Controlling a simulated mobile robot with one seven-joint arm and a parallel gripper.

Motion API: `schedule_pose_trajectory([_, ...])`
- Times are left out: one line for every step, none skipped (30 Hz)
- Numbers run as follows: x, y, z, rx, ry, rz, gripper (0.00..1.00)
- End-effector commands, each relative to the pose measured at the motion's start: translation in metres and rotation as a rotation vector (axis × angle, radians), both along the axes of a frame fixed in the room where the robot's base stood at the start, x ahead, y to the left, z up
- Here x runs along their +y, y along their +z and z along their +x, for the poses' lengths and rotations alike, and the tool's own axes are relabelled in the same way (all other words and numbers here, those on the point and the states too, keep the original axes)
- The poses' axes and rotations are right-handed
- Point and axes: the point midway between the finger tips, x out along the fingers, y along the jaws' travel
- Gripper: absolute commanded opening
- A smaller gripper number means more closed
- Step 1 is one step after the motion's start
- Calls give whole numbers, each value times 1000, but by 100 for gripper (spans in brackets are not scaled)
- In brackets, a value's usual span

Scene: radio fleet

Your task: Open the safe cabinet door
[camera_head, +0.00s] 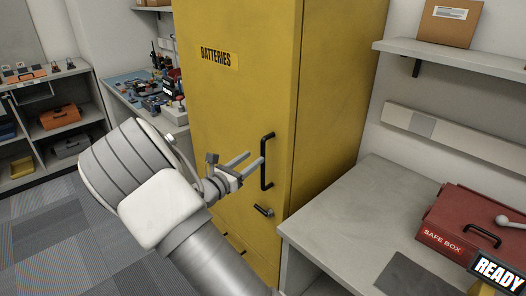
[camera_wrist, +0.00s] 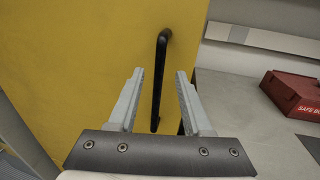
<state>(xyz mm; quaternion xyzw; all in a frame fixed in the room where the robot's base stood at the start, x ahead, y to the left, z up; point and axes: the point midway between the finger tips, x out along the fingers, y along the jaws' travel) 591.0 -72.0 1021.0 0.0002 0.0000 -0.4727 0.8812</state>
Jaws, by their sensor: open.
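A tall yellow cabinet (camera_head: 225,100) labelled BATTERIES stands in the middle of the head view. Its door looks closed. A black upright bar handle (camera_head: 267,160) is on the door near its right edge, with a small dark latch or lock (camera_head: 264,211) below it. My gripper (camera_head: 249,162) is open and empty just in front of the handle, fingers pointing at it. In the wrist view the handle (camera_wrist: 160,80) shows beyond and between the two open fingers (camera_wrist: 158,88). I cannot tell any contact between the fingers and the handle.
A grey counter (camera_head: 350,215) stands right of the cabinet, with a red box (camera_head: 470,222) marked SAFE BOX on it. A shelf (camera_head: 450,57) with a cardboard box is above. A cluttered workbench (camera_head: 135,100) and low shelves (camera_head: 50,130) are at left. Carpet floor (camera_head: 60,230) is open at lower left.

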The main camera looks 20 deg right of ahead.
Motion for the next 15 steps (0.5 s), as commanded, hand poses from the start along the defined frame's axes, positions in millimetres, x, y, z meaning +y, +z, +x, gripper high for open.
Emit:
schedule_pose_trajectory([-11,0,5,-1,-4,-2,50])
schedule_pose_trajectory([-16,0,9,-1,-4,-1,50])
schedule_pose_trajectory([-23,0,13,-2,-4,-1,50])
schedule_pose_trajectory([-27,0,16,-1,-4,0,50])
schedule_pose_trajectory([-31,0,19,-1,-3,0,50])
schedule_pose_trajectory([-36,0,23,-1,-3,-1,50])
schedule_pose_trajectory([-39,0,25,-1,-2,-1,50])
schedule_pose_trajectory([-42,0,27,-1,-2,0,50])
schedule_pose_trajectory([-46,0,30,-1,-2,1,50])
schedule_pose_trajectory([-48,0,31,-1,-2,1,50])
schedule_pose_trajectory([-50,0,32,-1,-2,1,50])
schedule_pose_trajectory([-52,0,34,-1,-1,1,50])
schedule_pose_trajectory([-53,0,35,-1,-1,0,50])
schedule_pose_trajectory([-54,0,35,-1,0,0,50])
schedule_pose_trajectory([-55,0,36,-1,0,0,50])
